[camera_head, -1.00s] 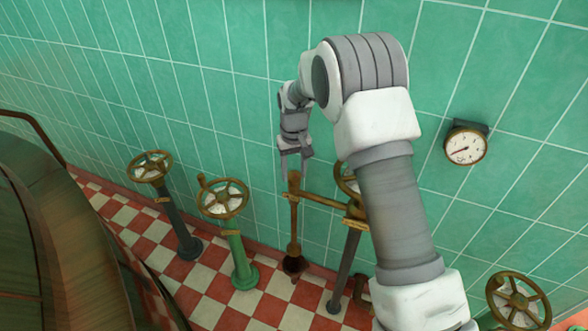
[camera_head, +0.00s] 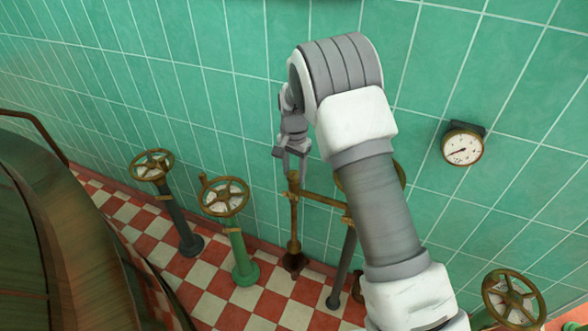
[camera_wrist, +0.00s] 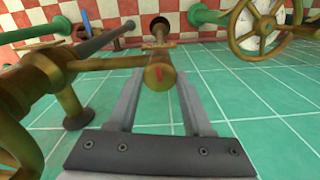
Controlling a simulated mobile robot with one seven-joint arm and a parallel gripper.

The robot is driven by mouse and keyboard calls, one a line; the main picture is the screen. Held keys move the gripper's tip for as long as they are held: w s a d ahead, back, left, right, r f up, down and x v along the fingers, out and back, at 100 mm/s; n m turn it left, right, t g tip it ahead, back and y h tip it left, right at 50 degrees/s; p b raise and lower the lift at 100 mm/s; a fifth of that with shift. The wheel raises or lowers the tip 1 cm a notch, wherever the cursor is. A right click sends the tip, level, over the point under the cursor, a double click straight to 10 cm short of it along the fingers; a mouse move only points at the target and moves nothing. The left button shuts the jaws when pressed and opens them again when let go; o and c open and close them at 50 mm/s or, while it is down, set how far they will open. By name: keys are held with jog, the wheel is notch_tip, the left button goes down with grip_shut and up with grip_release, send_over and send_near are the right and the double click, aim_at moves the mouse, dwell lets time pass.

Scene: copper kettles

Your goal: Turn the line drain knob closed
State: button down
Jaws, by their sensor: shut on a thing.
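A brass knob (camera_head: 293,178) with a small red mark tops the upright brass pipe (camera_head: 294,220) by the tiled wall. I take it to be the line drain knob; no label shows. My gripper (camera_head: 294,173) reaches down to it from above, fingers on either side. In the wrist view the knob (camera_wrist: 158,73) lies between the two grey fingers of my gripper (camera_wrist: 160,80), with its red mark facing the camera. The gripper is shut on it. The exact finger contact is too small to see.
A brass side pipe (camera_head: 324,199) runs right from the knob's pipe to a handwheel (camera_head: 400,180) partly behind my arm. Handwheels on a green post (camera_head: 226,197) and a dark post (camera_head: 152,165) stand left. A gauge (camera_head: 463,148) hangs on the wall; another handwheel (camera_head: 514,300) is lower right.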

aim_at(294, 174)
jog(key=shift+m, duration=0.6)
jog(key=shift+c, duration=1.5)
grip_release()
notch_tip(294, 174, up, 18)
jog(key=p, duration=0.2)
jog(key=shift+f, duration=0.25)
